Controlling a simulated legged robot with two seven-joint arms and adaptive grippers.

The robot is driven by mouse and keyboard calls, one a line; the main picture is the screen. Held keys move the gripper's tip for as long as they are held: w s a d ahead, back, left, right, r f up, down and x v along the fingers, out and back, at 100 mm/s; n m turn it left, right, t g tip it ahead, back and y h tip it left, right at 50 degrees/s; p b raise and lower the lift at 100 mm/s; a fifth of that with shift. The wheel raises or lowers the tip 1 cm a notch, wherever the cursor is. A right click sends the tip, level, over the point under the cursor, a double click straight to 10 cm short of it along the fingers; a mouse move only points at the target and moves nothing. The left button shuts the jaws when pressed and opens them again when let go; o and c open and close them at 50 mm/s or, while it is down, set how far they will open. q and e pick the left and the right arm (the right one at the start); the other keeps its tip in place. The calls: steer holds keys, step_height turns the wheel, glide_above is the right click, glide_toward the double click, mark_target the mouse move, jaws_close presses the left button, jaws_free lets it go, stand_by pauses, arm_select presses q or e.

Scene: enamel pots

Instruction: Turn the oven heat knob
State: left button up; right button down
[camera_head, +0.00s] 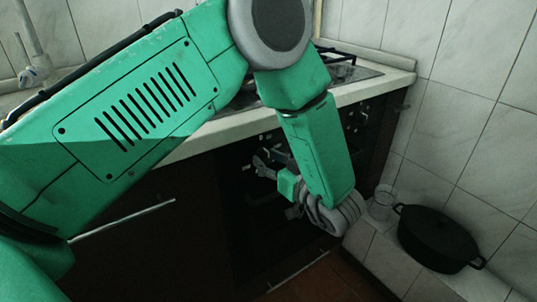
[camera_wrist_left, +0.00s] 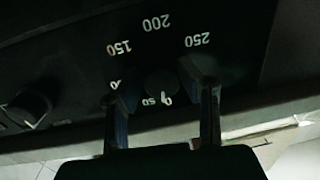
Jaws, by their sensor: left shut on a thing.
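The oven heat knob (camera_wrist_left: 161,84) is a dark round knob on the black panel, with white numbers 150, 200 and 250 around it in the left wrist view. My left gripper (camera_wrist_left: 161,88) has one finger on each side of it and is shut on it. In the head view my green left arm reaches across to the dark oven front, and the left gripper (camera_head: 262,165) is at the panel below the counter. The knob is hard to make out there. My right gripper is not in view.
Another dark knob (camera_wrist_left: 28,108) is at the left of the panel in the wrist view. A black pot (camera_head: 440,240) and a clear glass (camera_head: 382,203) stand on a low ledge to the right. The pale counter (camera_head: 385,84) overhangs the oven, with a hob on top.

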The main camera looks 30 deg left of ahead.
arm_select(q)
steer(key=shift+n+p, duration=0.4)
steer(key=shift+n, duration=0.4)
steer(key=shift+f, duration=0.1)
steer(key=shift+d, duration=0.1)
steer(key=o, duration=1.1)
steer(key=v, duration=1.2)
